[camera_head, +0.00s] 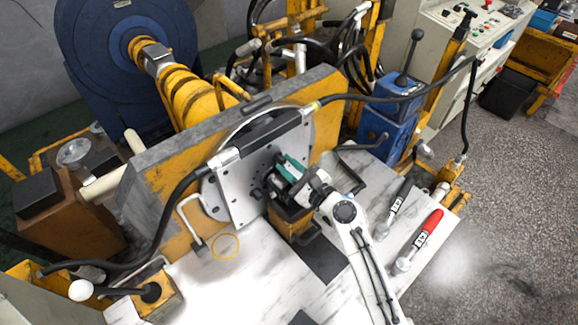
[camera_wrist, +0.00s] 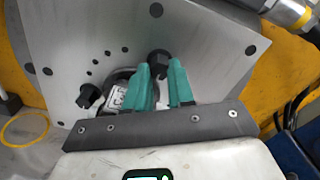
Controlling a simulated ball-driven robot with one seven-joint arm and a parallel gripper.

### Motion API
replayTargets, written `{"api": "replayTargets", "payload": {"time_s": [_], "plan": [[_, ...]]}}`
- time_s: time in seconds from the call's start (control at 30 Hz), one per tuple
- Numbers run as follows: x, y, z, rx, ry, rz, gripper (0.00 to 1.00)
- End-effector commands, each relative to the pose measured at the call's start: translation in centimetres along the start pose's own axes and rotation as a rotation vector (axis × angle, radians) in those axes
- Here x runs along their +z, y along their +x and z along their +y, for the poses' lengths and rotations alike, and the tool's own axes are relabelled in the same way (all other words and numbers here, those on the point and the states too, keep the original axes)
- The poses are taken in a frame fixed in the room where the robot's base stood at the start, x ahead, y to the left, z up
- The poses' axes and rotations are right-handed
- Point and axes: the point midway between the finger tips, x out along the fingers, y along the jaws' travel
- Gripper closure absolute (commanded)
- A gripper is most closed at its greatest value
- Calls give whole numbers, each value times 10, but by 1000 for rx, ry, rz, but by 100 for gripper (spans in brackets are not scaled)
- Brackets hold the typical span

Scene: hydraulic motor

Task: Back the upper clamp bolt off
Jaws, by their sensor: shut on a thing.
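A second dark bolt (camera_wrist: 88,95) stands out of the plate to the left, clear of the fingers. A metal part with markings (camera_wrist: 117,98) sits between the bolts, partly behind the left finger. In the head view my gripper (camera_head: 284,172) reaches the plate (camera_head: 235,190) from the right, and the fingers and wrist hide the held bolt there.
A yellow ring (camera_head: 225,246) lies on the bench at left. A blue pump unit (camera_head: 392,112) stands behind.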

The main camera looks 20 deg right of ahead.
Motion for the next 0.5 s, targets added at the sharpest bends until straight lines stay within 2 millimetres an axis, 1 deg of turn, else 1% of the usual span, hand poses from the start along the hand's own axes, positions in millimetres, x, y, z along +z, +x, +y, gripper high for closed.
{"api": "replayTargets", "payload": {"time_s": [0.27, 0.5], "plan": [[-2, 0, 2, 1, -128, -1, 100], [-3, 0, 3, 1, -337, -1, 100]]}}
